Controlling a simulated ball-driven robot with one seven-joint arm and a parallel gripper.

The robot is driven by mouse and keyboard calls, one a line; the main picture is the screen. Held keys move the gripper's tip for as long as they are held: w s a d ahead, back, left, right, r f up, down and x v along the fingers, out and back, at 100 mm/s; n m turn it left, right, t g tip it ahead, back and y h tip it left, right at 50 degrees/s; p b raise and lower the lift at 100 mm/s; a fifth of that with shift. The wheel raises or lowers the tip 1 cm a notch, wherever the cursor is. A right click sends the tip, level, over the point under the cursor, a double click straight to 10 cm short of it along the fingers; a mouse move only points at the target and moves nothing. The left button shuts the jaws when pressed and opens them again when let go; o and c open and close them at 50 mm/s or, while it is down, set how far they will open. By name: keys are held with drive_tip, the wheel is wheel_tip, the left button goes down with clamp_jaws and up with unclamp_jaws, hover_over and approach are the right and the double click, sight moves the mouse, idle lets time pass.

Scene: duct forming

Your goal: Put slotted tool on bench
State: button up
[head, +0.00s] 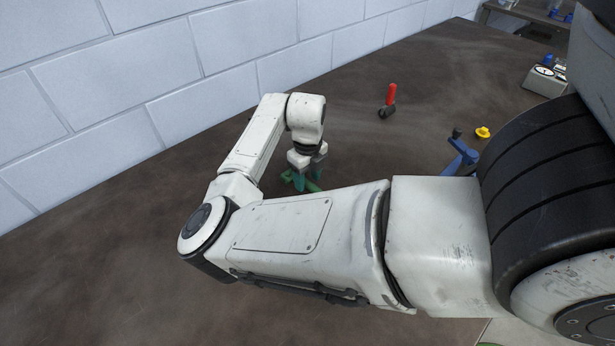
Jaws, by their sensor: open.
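My gripper (303,176) is at the end of my arm, low over the brown bench (110,262) and pointing down. It is open. Green and teal parts show at and just below its fingertips, close to the bench surface. I cannot tell how much of this is fingers and how much is a green object. My forearm hides part of that spot. No thing in view can be clearly made out as the slotted tool.
A red-handled tool (390,95) with a dark base stands behind and right of my gripper. A blue device (462,158) with a dark knob and a small yellow item (483,132) are farther right. A grey box (546,80) sits at the back right. A white block wall (150,75) bounds the bench.

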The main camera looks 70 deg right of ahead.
sight(308, 181)
wheel_tip(308, 181, up, 12)
drive_tip(key=b, duration=0.1)
idle(0.5)
